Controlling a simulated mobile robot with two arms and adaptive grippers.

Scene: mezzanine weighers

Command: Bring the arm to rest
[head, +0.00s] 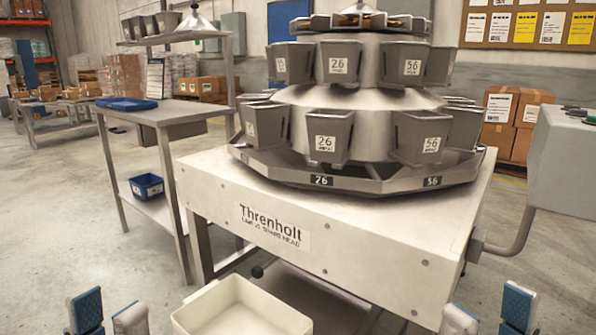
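My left gripper (109,308) shows at the bottom left edge, with its two blue-padded fingertips apart and nothing between them. My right gripper (488,306) shows at the bottom right edge, also with its fingertips apart and empty. Both point up into the picture from below, and the rest of both arms is out of view. A cream open bin (235,312) lies between the two grippers at the bottom middle, apart from both. Its visible inside is empty, and its lower part is cut off by the picture edge.
A large multihead weigher (325,190) with numbered steel hoppers stands on a cream base (380,255) ahead. A steel bench (165,112) at left holds a blue tray (126,104), with a blue bin (146,186) on its lower shelf. A grey box (565,165) stands at right. Floor at left is clear.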

